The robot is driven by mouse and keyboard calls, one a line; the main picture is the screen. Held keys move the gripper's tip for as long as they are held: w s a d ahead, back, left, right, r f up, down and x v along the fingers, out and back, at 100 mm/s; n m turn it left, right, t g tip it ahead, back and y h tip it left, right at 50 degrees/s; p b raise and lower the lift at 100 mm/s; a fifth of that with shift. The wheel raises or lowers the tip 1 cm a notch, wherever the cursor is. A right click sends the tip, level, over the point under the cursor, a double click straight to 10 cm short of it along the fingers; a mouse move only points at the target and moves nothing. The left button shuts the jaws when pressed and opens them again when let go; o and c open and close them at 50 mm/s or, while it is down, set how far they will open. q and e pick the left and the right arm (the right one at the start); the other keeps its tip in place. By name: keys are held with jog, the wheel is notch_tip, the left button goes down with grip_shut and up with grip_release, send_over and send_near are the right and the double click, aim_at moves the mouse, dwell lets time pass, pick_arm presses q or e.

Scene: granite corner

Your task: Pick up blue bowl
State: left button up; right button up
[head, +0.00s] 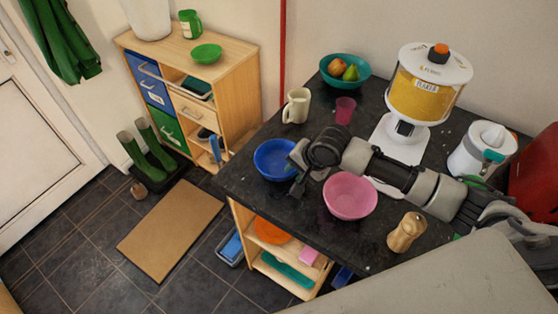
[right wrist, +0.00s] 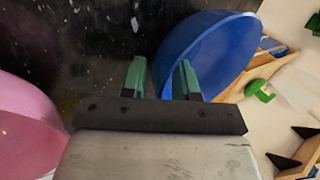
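The blue bowl (head: 272,160) stands upright near the left edge of the dark speckled counter. My right gripper (head: 298,182) is at the bowl's right side, partly in front of its rim. In the right wrist view the blue bowl (right wrist: 208,52) fills the upper middle to right. The two green fingertips of my right gripper (right wrist: 161,78) are apart. The bowl's near edge shows between them, and one finger overlaps the bowl; I cannot tell whether they touch. My left gripper is not in view.
A pink bowl (head: 350,196) stands close on the gripper's right. A cream mug (head: 297,106), pink cup (head: 345,111) and teal fruit bowl (head: 357,82) stand behind. A dispenser (head: 430,80) and pepper mill (head: 406,232) are farther right. The counter's left edge is near the blue bowl.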

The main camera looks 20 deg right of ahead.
jog(key=shift+w+a+f, duration=0.15)
jog(key=shift+f, duration=0.25)
jog(key=shift+c, duration=0.3)
grip_shut()
jog(key=shift+r, duration=0.2)
